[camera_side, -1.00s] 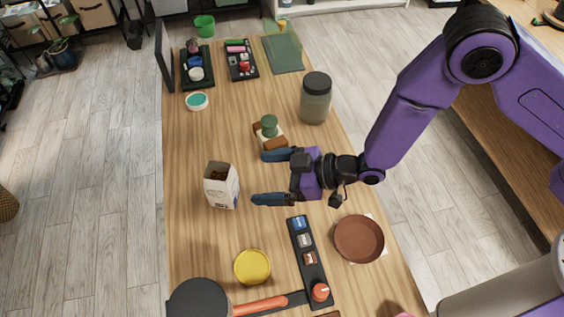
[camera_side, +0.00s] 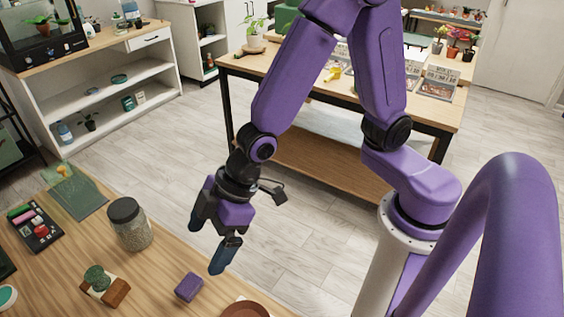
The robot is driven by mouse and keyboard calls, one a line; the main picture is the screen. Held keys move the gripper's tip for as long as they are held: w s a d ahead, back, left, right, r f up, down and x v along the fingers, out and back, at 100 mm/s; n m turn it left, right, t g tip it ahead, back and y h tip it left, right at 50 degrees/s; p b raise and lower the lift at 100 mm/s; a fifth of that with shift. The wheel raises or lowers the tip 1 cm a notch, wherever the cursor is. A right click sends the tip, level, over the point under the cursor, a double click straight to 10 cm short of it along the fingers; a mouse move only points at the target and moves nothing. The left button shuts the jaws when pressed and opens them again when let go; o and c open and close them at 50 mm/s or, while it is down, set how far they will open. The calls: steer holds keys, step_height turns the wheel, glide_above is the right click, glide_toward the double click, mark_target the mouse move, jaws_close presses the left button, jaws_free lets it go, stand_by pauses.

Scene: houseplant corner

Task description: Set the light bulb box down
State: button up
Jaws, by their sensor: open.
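My gripper (camera_side: 208,242) is open and empty, pointing down. In this view its fingers show against the floor beyond the table's edge. A small purple block-shaped item (camera_side: 189,287) lies on the wooden table (camera_side: 150,270) below the gripper, apart from its fingers. No markings on it can be read, so I cannot tell whether it is the light bulb box. The white carton seen earlier is outside the present view.
A lidded jar (camera_side: 130,225) stands behind the purple item. A brush with a green knob (camera_side: 102,285) lies to its left, and a brown saucer (camera_side: 246,309) is partly in view at its right. A tray (camera_side: 35,228) with small items and a green mat (camera_side: 79,199) lie farther left.

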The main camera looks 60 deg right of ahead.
steer(key=s+d+r+g+h, duration=0.1)
steer(key=s+d+r, duration=0.1)
steer(key=s+d, duration=0.2)
steer(key=s+d+r+g+h, duration=0.1)
steer(key=s+d, duration=0.4)
steer(key=d, duration=0.6)
steer(key=s+d+r+h, duration=0.3)
steer(key=s+d, duration=0.1)
steer(key=d, duration=0.3)
steer(key=shift+s+d+r+g, duration=0.15)
steer(key=shift+s+d+g, duration=0.15)
steer(key=shift+d+g, duration=0.1)
